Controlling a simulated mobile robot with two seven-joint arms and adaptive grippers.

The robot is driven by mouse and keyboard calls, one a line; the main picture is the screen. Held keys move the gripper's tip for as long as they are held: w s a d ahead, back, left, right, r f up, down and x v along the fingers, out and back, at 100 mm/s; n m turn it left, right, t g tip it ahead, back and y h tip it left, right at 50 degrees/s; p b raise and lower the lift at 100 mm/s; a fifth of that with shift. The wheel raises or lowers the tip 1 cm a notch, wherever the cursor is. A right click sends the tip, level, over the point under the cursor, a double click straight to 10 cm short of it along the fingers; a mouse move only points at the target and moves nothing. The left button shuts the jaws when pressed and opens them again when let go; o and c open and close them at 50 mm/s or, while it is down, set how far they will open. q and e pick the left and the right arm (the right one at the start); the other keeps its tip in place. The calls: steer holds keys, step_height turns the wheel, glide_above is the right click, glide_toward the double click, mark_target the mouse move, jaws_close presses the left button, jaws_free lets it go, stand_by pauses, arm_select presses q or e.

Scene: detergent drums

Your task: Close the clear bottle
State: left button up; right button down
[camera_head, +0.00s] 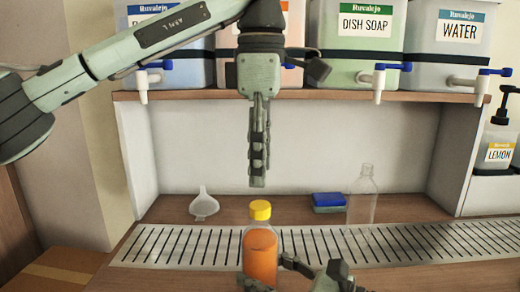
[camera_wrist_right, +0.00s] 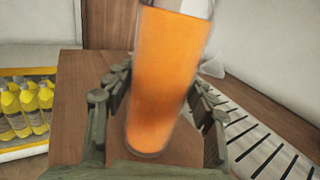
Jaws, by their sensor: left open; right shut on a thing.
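A clear bottle filled with orange liquid (camera_head: 260,250) stands upright at the front of the counter, with a yellow cap (camera_head: 260,209) on top of its neck. I cannot tell whether the cap is tight. My right gripper (camera_head: 268,277) is shut on the lower part of this bottle. In the right wrist view the orange bottle (camera_wrist_right: 165,75) stands between the fingers of the right gripper (camera_wrist_right: 163,92), its top cut off. My left gripper (camera_head: 258,183) points down above the cap, open and empty, apart from it. Its fingers overlap in this view. An empty transparent bottle (camera_head: 362,200) stands behind right.
A metal drain grate (camera_head: 400,243) crosses the counter. A white funnel (camera_head: 204,205) and a blue sponge (camera_head: 328,199) lie behind it. Detergent drums with taps stand on a shelf (camera_head: 300,95) above. A crate of yellow bottles (camera_wrist_right: 25,105) is at left in the wrist view.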

mark_target(260, 205)
arm_select(q)
steer(key=n, duration=0.8)
steer(key=shift+r, duration=0.25)
steer(key=n, duration=0.7)
steer(key=shift+r, duration=0.2)
steer(key=n, duration=0.7)
steer(key=shift+r+n, duration=0.2)
steer(key=shift+n, duration=0.1)
steer(key=n, duration=0.5)
steer(key=shift+r+n, duration=0.1)
steer(key=shift+n, duration=0.3)
steer(key=shift+f, duration=4)
